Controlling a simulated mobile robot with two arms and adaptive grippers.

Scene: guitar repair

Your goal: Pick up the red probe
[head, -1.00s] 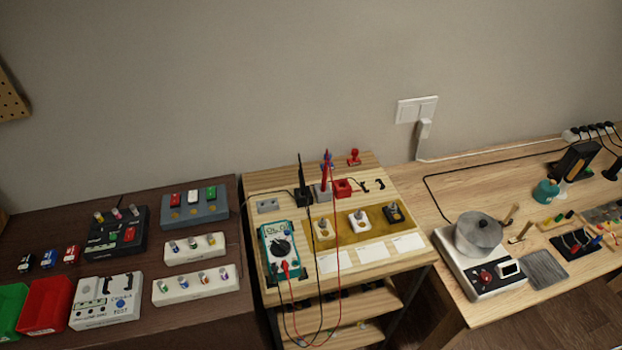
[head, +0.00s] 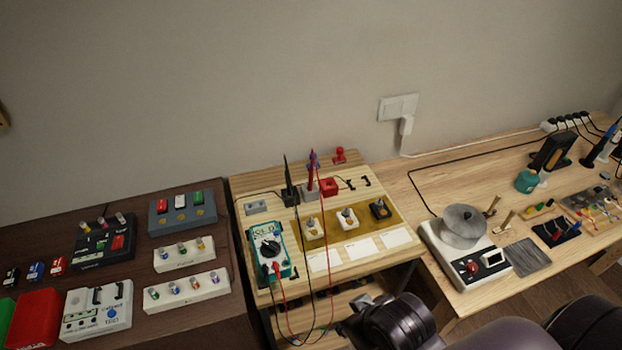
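The red probe (head: 312,170) stands upright in a grey holder block (head: 310,193) at the back of the small middle table. Its red lead hangs down the front of the table to the multimeter (head: 269,252), a teal unit with a dark dial. A black probe (head: 287,172) stands upright just left of it in a dark holder. My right gripper (head: 358,325) shows dark and partly cut off at the bottom edge, below and in front of the table, well apart from the red probe. Its fingers are unclear. My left gripper is not in view.
Red block (head: 329,187) sits right of the probe, with a red stamp-like piece (head: 339,155) behind. Several switches stand on the yellow strip (head: 325,236). A scale with a metal pan (head: 464,226) stands on the right bench. Pedals and knob boxes cover the dark left table.

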